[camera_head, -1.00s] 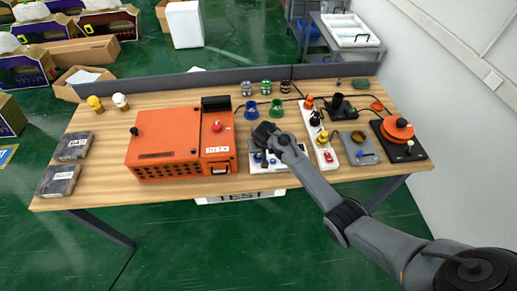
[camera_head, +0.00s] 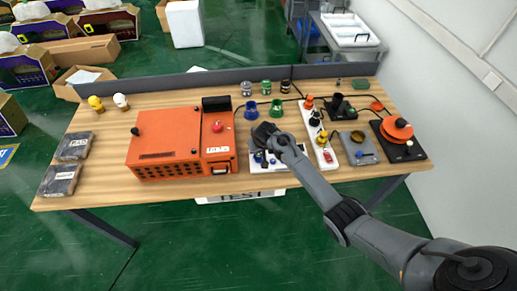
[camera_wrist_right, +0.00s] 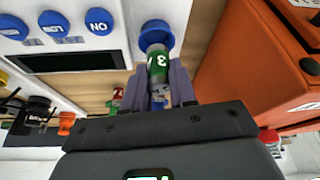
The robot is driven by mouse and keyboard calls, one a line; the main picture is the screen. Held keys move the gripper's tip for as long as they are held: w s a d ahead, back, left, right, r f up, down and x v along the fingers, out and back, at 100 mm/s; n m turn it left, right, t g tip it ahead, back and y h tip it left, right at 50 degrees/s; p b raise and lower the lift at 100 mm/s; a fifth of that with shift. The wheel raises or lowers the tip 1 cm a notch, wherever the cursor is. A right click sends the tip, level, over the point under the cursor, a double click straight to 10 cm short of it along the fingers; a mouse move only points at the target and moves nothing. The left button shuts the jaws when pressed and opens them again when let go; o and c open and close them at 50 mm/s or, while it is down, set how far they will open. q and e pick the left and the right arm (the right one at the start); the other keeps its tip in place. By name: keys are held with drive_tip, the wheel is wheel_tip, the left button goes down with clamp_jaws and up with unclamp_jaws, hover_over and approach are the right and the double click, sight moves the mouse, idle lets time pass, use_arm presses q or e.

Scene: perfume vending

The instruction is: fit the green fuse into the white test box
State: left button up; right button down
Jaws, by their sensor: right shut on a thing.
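The white test box (camera_head: 283,185) lies at the table's front edge, partly hidden under my right arm. In the right wrist view, its white face (camera_wrist_right: 75,12) shows blue buttons and a dark display. My right gripper (camera_wrist_right: 165,82) is shut on the green fuse (camera_wrist_right: 158,62), a green cylinder with white print and a metal end. That far end overlaps a blue ring (camera_wrist_right: 147,42) at the white box's edge. I cannot tell whether the end is inside the ring or just above it. The right gripper also shows in the head view (camera_head: 262,155). My left gripper is not in view.
The orange case (camera_head: 165,145) stands close left of the white box. A white strip (camera_head: 319,135) with coloured parts lies to the right.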

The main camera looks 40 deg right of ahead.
drive_tip(key=shift+f+b, duration=0.35)
drive_tip(key=shift+f, duration=0.25)
idle(0.3)
drive_tip(key=shift+f, duration=0.5)
drive_tip(key=c, duration=0.8)
unclamp_jaws()
